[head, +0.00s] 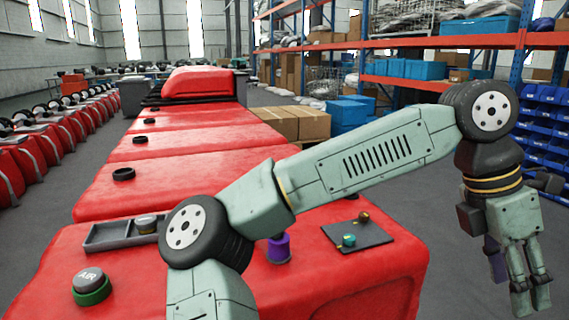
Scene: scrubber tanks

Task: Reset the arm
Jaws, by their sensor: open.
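My arm reaches across the picture from the lower left to the right. My gripper (531,298) hangs at the right, pointing down, clear of the red tank (340,285) and above the grey floor. It is open, and I see nothing between its fingers. A purple-grey part (495,258) shows just behind it; I cannot tell what it is. On the near tank stand a grey cap marked AIR (89,279) on a green ring (92,294), a purple cylinder (279,249) partly behind my arm, and a dark plate (360,234) with a teal knob (348,240) and a yellowish one (364,217).
A grey tray (108,238) with a round piece (147,223) lies on the tank. More red tanks with black rings (123,174) run back. Cardboard boxes (305,122), shelving (440,41) and blue bins (545,125) stand behind. Floor is open beside the tank.

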